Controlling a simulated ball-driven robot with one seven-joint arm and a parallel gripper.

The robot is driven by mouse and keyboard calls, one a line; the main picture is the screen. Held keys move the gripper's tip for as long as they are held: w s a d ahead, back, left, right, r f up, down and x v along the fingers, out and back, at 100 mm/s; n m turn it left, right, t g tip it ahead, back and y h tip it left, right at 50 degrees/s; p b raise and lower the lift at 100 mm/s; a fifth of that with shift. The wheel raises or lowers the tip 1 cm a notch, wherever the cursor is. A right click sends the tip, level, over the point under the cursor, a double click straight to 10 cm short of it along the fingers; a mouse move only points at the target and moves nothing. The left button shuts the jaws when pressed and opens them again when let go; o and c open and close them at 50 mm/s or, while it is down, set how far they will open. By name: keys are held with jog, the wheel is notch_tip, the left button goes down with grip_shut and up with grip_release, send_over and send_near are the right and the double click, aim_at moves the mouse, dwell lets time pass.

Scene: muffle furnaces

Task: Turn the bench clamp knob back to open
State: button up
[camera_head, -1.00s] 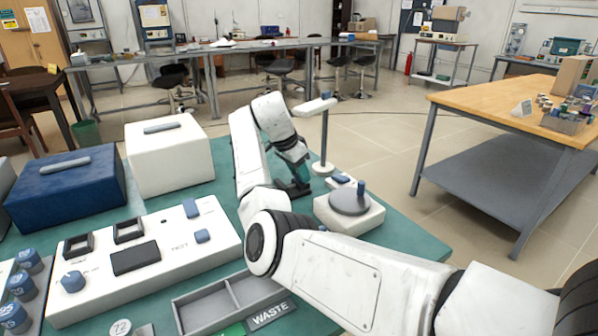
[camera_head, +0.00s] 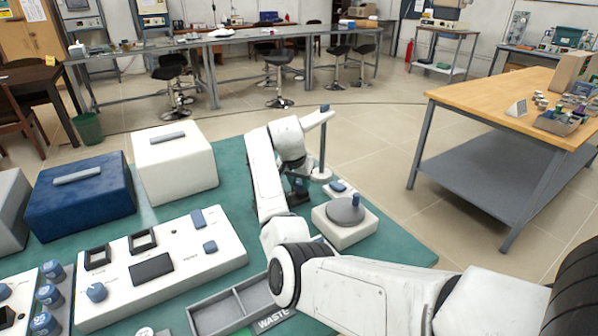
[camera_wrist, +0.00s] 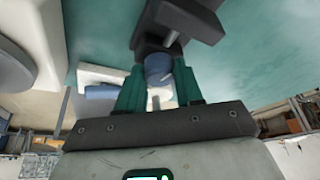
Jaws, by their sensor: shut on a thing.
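The bench clamp is a dark grey block with a metal rod (camera_wrist: 180,18), seen close up in the wrist view. Its knob (camera_wrist: 158,66) is blue-grey and round. My gripper (camera_wrist: 158,80) has two teal fingers, one on each side of the knob, and is shut on it. In the head view my gripper (camera_head: 297,186) is low over the green bench, left of the round-plate device. The clamp there is a small dark shape (camera_head: 298,198), mostly hidden by my arm. The knob's turn angle cannot be told.
A white device with a grey round plate (camera_head: 346,209) stands right of the gripper, with a post stand (camera_head: 322,150) behind. A white box (camera_head: 175,165), a blue box (camera_head: 80,198), a control panel (camera_head: 150,270) and a waste tray (camera_head: 232,305) stand left and in front.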

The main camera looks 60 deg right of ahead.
jog(key=shift+r+n+t+p, duration=0.2)
jog(key=shift+n+t+p, duration=0.1)
jog(key=shift+n+p, duration=0.35)
jog(key=shift+f, duration=0.1)
jog(key=o, duration=1)
jog(key=shift+o, duration=0.2)
jog(key=v, duration=1)
jog(key=shift+r, duration=0.35)
jog(key=shift+s, duration=0.15)
